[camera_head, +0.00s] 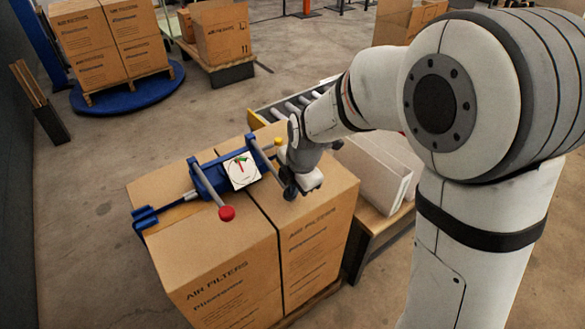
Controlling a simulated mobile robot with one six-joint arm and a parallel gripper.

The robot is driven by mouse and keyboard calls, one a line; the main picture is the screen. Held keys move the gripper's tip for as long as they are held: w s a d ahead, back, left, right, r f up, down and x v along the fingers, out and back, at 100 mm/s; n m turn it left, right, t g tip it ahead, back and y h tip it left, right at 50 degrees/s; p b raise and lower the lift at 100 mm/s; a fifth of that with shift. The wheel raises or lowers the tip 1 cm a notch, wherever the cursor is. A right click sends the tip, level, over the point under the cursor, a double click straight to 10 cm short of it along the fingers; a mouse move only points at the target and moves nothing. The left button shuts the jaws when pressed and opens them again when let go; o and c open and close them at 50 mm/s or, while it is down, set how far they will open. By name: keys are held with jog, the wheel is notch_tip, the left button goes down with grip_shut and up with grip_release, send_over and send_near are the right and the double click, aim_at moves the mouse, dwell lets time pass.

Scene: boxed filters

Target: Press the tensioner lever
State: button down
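A blue strapping tensioner (207,180) lies across the top of the boxed filters. It carries a white dial (242,170) with a red and green marking. A lever with a red ball knob (227,213) points toward the front, and a dark bar with a yellow knob (278,141) is at its right end. I cannot tell for certain which is the tensioner lever. My gripper (298,188) is over the right box, just right of the tensioner's dark bar. Its fingers are small and dark, so contact and opening cannot be told.
Two tall air filter boxes (225,275) stand side by side, with a dark strap between them. A roller conveyor (297,103) and white panels (372,170) on a wooden stand are behind and right. Stacked cartons (105,40) stand on a blue turntable (130,95) at back left.

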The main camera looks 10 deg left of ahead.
jog(key=p+v, duration=0.3)
jog(key=v, duration=1.1)
jog(key=shift+s+d+f, duration=0.15)
jog(key=shift+s+d, duration=0.15)
jog(key=shift+s, duration=0.05)
jog(key=shift+d, duration=0.1)
jog(key=s+d+r+m+p, duration=0.2)
jog(key=d+m, duration=0.4)
jog(key=m, duration=0.3)
jog(key=s+d+r+m+h+p, duration=0.1)
jog(key=s+d+r+m+p, duration=0.2)
jog(key=s+d+m, duration=0.3)
jog(key=s+d+r+m+p, duration=0.3)
jog(key=s+d+m+p, duration=0.1)
jog(key=m, duration=0.7)
jog(key=shift+s+d+m+t+h, duration=0.35)
jog(key=shift+s+d, duration=0.35)
jog(key=shift+d, duration=0.55)
